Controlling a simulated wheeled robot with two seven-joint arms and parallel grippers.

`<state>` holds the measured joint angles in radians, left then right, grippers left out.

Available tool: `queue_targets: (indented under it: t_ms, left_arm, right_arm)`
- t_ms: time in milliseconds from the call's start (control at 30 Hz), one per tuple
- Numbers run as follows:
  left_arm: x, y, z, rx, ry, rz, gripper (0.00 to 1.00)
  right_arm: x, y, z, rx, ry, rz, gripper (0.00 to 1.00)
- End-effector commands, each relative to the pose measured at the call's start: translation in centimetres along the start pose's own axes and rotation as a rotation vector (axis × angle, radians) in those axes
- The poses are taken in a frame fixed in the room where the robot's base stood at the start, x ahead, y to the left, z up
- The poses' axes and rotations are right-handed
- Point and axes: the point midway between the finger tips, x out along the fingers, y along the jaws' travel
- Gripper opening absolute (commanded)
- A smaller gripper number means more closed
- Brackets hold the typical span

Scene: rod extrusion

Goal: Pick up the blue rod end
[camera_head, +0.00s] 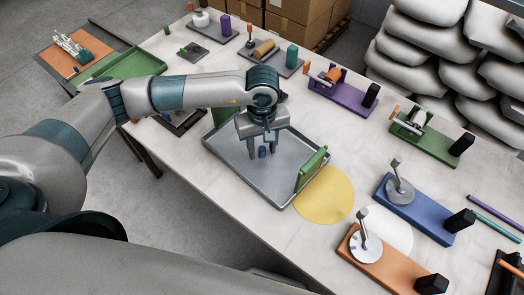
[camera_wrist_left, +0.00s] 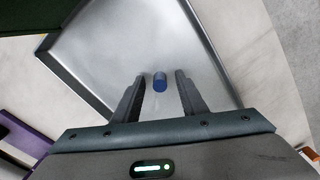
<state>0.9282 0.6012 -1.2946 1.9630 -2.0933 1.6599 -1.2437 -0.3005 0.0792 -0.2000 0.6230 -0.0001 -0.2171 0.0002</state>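The blue rod end (camera_head: 262,152) is a small, short cylinder on the grey metal tray (camera_head: 228,158). It also shows in the left wrist view (camera_wrist_left: 160,82), between the tips of my left gripper's fingers with a gap on each side. My left gripper (camera_head: 265,154) is open and points down over the tray, with its fingers on either side of the rod end. The fingers also show open in the left wrist view (camera_wrist_left: 160,88). I cannot tell exactly how high the fingertips are above the tray. My right gripper is not in view.
A green block (camera_head: 312,168) stands at the tray's right end, beside a yellow disc (camera_head: 324,195). Blue (camera_head: 420,212), orange (camera_head: 378,262), purple (camera_head: 340,96) and green (camera_head: 425,142) fixtures fill the table's right side. A green tray (camera_head: 125,66) lies at the upper left.

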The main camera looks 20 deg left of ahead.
Motion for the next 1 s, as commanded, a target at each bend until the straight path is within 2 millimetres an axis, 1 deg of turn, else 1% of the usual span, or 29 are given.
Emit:
queue_targets:
  t_ms: [33, 100, 533, 567, 600, 667, 700, 733, 1000]
  left_arm:
    - [0.42, 0.01, -0.02, -0.001, 0.000, 0.000, 0.39]
    - [0.58, 0.02, -0.04, 0.000, 0.001, 0.000, 0.39]
    - [0.54, 0.03, -0.03, 0.001, 0.001, 0.000, 0.39]
    - [0.54, 0.03, -0.02, 0.001, 0.001, 0.000, 0.36]
    - [0.54, 0.03, -0.02, 0.001, 0.001, 0.000, 0.27]
    - [0.54, 0.03, -0.02, 0.001, 0.001, 0.000, 0.12]
    - [0.54, 0.03, -0.02, 0.001, 0.001, 0.001, 0.03]
    - [0.54, 0.03, -0.02, 0.001, 0.001, 0.000, 0.00]
    - [0.53, 0.03, -0.02, 0.001, 0.001, 0.001, 0.00]
  right_arm:
    - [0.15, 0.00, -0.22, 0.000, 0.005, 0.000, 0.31]
    - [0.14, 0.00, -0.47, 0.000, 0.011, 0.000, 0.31]
    - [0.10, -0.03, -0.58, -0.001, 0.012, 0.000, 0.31]
    - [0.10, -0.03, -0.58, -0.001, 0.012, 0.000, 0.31]
    - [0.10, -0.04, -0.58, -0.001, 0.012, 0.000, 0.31]
    - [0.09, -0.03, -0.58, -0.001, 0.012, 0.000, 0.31]
    - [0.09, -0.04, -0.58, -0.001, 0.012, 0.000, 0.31]
    - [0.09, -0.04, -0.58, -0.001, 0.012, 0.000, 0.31]
    - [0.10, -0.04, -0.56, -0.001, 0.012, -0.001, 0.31]
